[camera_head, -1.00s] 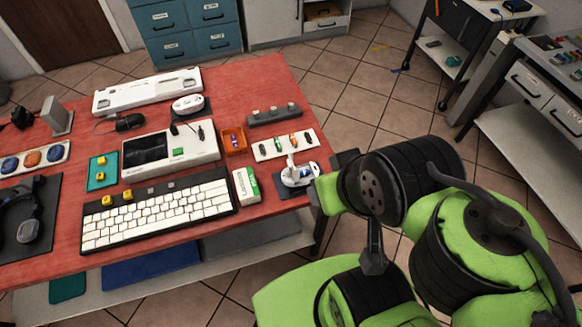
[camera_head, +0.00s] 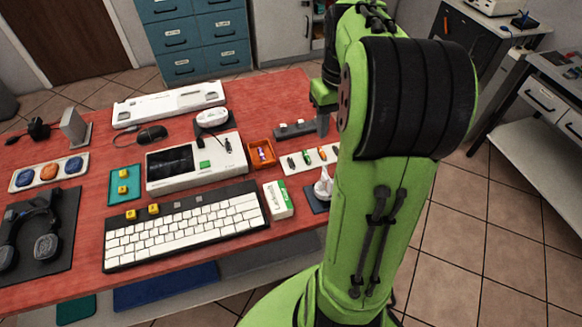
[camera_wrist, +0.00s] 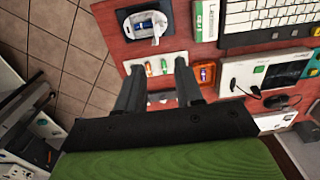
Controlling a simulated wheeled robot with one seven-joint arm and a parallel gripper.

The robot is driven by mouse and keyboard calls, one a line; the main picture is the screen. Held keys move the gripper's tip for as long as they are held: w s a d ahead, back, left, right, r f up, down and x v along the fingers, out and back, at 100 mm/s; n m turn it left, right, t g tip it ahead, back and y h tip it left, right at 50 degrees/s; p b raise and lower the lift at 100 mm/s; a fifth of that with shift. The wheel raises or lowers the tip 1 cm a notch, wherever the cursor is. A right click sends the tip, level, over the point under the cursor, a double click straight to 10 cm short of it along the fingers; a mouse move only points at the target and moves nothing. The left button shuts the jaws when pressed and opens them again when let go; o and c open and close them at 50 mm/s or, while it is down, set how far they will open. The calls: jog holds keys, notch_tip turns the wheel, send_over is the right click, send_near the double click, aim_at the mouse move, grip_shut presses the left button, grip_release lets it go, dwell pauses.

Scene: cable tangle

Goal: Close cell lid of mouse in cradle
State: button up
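The white mouse (camera_head: 323,186) sits in a dark cradle (camera_head: 313,203) at the table's right edge, partly hidden by my arm in the head view. In the wrist view the mouse (camera_wrist: 147,24) is at the top, with its lid raised and a blue cell showing in its opening. My gripper (camera_wrist: 160,66) is open and empty. Its two fingers stand apart over the white cell tray (camera_wrist: 158,66), on the far side of the tray from the mouse. The fingers do not touch the mouse.
The white tray (camera_head: 310,161) holds several cells. Near it are an orange bin (camera_head: 271,157), a grey bar (camera_head: 294,131), a green-white box (camera_head: 280,201), a keyboard (camera_head: 185,228) and a second white mouse (camera_head: 212,117). Open floor lies right of the table.

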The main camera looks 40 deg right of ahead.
aim_at(325, 175)
jog(key=f+b, duration=0.2)
jog(key=f, duration=0.6)
jog(key=f+b, duration=0.3)
jog(key=f, duration=0.4)
jog(key=shift+s+d+f, duration=0.1)
jog(key=shift+s+f, duration=0.1)
jog(key=shift+f, duration=0.2)
